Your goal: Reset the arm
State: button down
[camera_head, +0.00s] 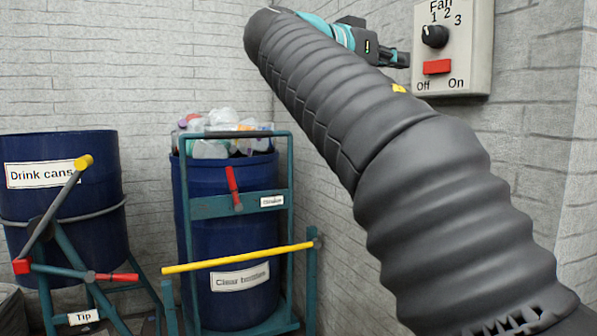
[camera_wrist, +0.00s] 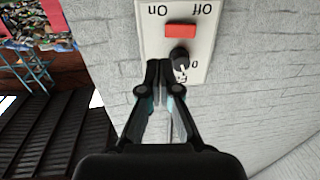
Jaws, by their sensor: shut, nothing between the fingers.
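My gripper (camera_head: 403,59) is raised at the end of my arm, close to the fan switch box (camera_head: 478,75) on the wall. Its fingers are shut and empty. In the wrist view my gripper (camera_wrist: 155,68) points at the same box (camera_wrist: 150,20), which appears upside down. The box has a red switch (camera_head: 437,67) between "Off" and "On", and a black knob (camera_head: 434,36) with marks 1, 2 and 3. I cannot tell whether the fingertips touch the box. My arm in its dark ribbed sleeve crosses the right half of the head view.
A blue "Drink cans" barrel (camera_head: 95,185) stands at the left in a tipping frame. A blue barrel (camera_head: 228,225) full of clear bottles stands in a teal frame with a yellow bar (camera_head: 238,257). Brick walls close in behind. The wrist view shows a dark ribbed surface (camera_wrist: 50,125) at left.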

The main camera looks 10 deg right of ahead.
jog(key=w+a+f+n+t+y, duration=0.3)
jog(key=w+a+f+n+y, duration=0.2)
jog(key=w+f+n, duration=0.5)
jog(key=s+a+f+n+g+y, duration=0.1)
jog(key=s+f+n+y, duration=0.1)
jog(key=f, duration=0.6)
jog(key=s+a+f+n+y, duration=0.2)
jog(key=f+y, duration=0.1)
jog(key=f, duration=0.4)
jog(key=s+a+f+n+g+y+p, duration=0.25)
jog(key=s+f+y, duration=0.25)
jog(key=s+f, duration=1.1)
jog(key=s+d+f+m+y+p, duration=0.1)
jog(key=s+f+m+p, duration=0.2)
jog(key=s+f, duration=0.4)
jog(key=shift+s+d+g+y, duration=0.25)
jog(key=shift+s+g+y, duration=0.1)
jog(key=shift+s, duration=1.35)
